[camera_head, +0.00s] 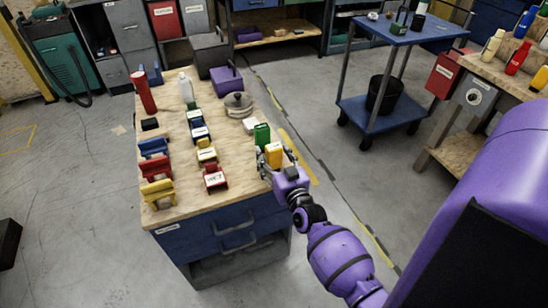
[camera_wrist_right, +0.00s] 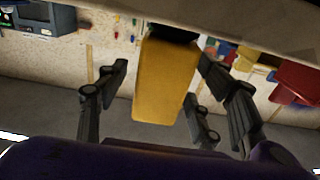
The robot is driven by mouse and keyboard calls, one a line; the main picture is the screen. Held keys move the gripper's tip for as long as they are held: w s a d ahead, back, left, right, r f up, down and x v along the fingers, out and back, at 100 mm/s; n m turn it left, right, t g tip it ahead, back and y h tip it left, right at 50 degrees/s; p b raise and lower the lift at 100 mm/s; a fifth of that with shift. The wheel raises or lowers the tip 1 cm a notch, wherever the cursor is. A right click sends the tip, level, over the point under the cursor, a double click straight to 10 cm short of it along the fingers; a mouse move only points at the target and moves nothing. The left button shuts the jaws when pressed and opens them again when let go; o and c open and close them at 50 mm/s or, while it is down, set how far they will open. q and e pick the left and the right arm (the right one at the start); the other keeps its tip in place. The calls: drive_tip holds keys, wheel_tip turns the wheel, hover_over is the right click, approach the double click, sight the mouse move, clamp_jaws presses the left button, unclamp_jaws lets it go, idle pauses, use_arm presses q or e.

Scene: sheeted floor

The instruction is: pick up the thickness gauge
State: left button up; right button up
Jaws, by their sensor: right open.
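A yellow upright block-like item (camera_head: 274,153), which appears to be the thickness gauge, stands at the right edge of the wooden bench top. In the right wrist view the yellow item (camera_wrist_right: 165,85) fills the middle, with a dark part at its top. My right gripper (camera_head: 277,164) is at this item, and it also shows in the right wrist view (camera_wrist_right: 168,100). Its fingers are open, with the yellow item between them. I cannot tell whether any finger touches it. My left gripper is not in view.
A green canister (camera_head: 262,136) stands close behind the yellow item. Several coloured bins and holders, including a red one (camera_head: 215,178), stand to the left. The bench top's front right corner is clear.

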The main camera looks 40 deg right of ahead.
drive_tip(key=shift+c, duration=0.4)
drive_tip(key=c, duration=1.1)
drive_tip(key=shift+c, duration=0.9)
drive_tip(key=shift+r, duration=0.15)
